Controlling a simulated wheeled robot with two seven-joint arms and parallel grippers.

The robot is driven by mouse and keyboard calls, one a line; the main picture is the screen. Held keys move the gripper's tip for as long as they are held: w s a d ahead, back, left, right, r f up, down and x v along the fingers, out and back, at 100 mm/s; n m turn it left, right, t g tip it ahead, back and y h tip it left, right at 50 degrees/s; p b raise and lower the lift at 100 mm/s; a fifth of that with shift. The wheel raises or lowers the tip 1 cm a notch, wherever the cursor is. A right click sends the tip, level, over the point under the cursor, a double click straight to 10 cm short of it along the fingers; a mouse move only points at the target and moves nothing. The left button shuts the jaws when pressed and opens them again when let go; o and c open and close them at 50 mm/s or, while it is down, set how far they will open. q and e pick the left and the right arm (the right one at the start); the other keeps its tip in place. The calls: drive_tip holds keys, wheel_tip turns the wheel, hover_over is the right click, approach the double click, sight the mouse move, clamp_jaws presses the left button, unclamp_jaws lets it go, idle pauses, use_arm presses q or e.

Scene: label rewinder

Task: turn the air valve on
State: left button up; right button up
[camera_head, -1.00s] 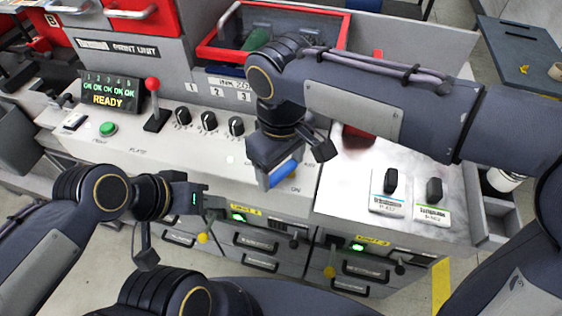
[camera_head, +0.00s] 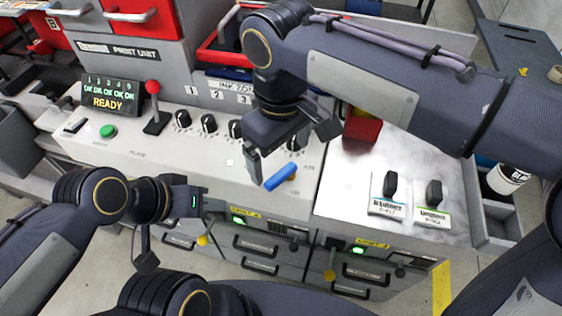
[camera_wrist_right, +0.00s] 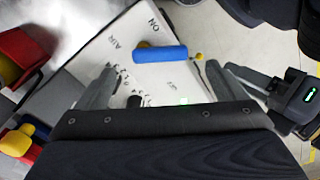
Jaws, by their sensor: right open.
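The air valve's blue bar handle (camera_head: 280,177) sits on the sloping front panel, slanting up to the right in the head view. In the right wrist view the handle (camera_wrist_right: 160,53) lies crosswise, with ON and AIR lettering on its left and smaller lettering, too blurred to read surely, below. My right gripper (camera_head: 264,155) is open and empty, just above and left of the handle. In the wrist view its fingers (camera_wrist_right: 158,80) stand apart, with the handle beyond their tips, apparently untouched. My left gripper (camera_head: 200,200) hovers before the lower drawers; its jaw state is unclear.
Black knobs (camera_head: 208,123), a red-ball lever (camera_head: 153,87) and a green button (camera_head: 107,131) are on the panel left of the valve. A red block (camera_head: 362,127) and two black switches (camera_head: 390,185) are to the right. Yellow-knobbed levers (camera_head: 202,240) stand below.

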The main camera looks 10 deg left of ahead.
sight(284, 173)
drive_tip(key=shift+r, duration=1.6)
drive_tip(key=shift+w+d, duration=0.1)
drive_tip(key=shift+d, duration=0.2)
drive_tip(key=d+f+m+t+y, duration=0.25)
drive_tip(key=d+m, duration=0.45)
drive_tip(key=d, duration=1.3)
drive_tip(key=s+d+f+m+t+y, duration=0.1)
drive_tip(key=s+d+f+m+t, duration=0.2)
drive_tip(key=s+d+f+m, duration=0.3)
wheel_tip(284, 173, down, 3)
drive_tip(key=s+d, duration=0.2)
drive_tip(key=shift+s+d, duration=0.15)
drive_tip(key=shift+s, duration=0.15)
